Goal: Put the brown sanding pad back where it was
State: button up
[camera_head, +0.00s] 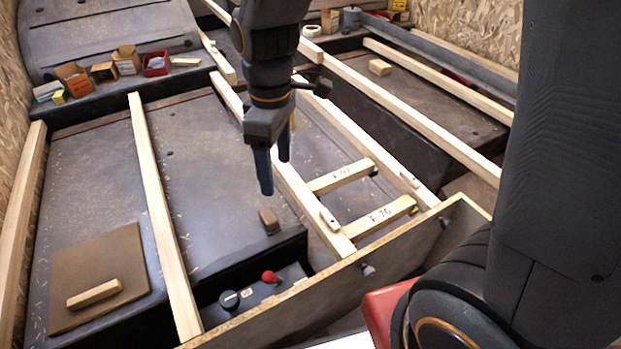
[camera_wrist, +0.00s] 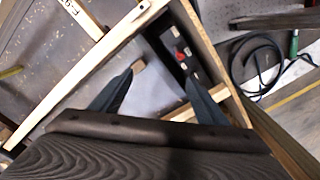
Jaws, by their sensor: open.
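A small brown block, which looks like the sanding pad (camera_head: 269,221), lies on the dark wheel arch top near its front edge, left of a long pale batten. In the wrist view the small brown pad (camera_wrist: 139,66) shows just beyond the tip of the left finger. My gripper (camera_head: 273,178) points down above the arch, a little above and behind the pad in the head view. Its two dark blue fingers are apart, with nothing held between them (camera_wrist: 157,75). Whether a finger touches the pad I cannot tell; in the head view they look apart.
A brown square board (camera_head: 75,258) with a wooden block (camera_head: 94,293) lies at the left. Pale battens cross both arches. A control box with a red knob (camera_head: 269,277) sits below the arch's front edge. Small boxes (camera_head: 126,60) stand at the back left. The arch top around the pad is clear.

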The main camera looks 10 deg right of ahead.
jog(key=s+d+r+m, duration=0.2)
jog(key=s+r+m, duration=0.1)
jog(key=s, duration=0.3)
jog(key=s+d+r+m, duration=0.2)
jog(key=s+r+m, duration=0.2)
jog(key=s, duration=0.3)
jog(key=shift+r+m, duration=0.25)
jog(key=shift+m, duration=0.65)
jog(key=shift+s+a, duration=0.1)
jog(key=shift+s, duration=0.05)
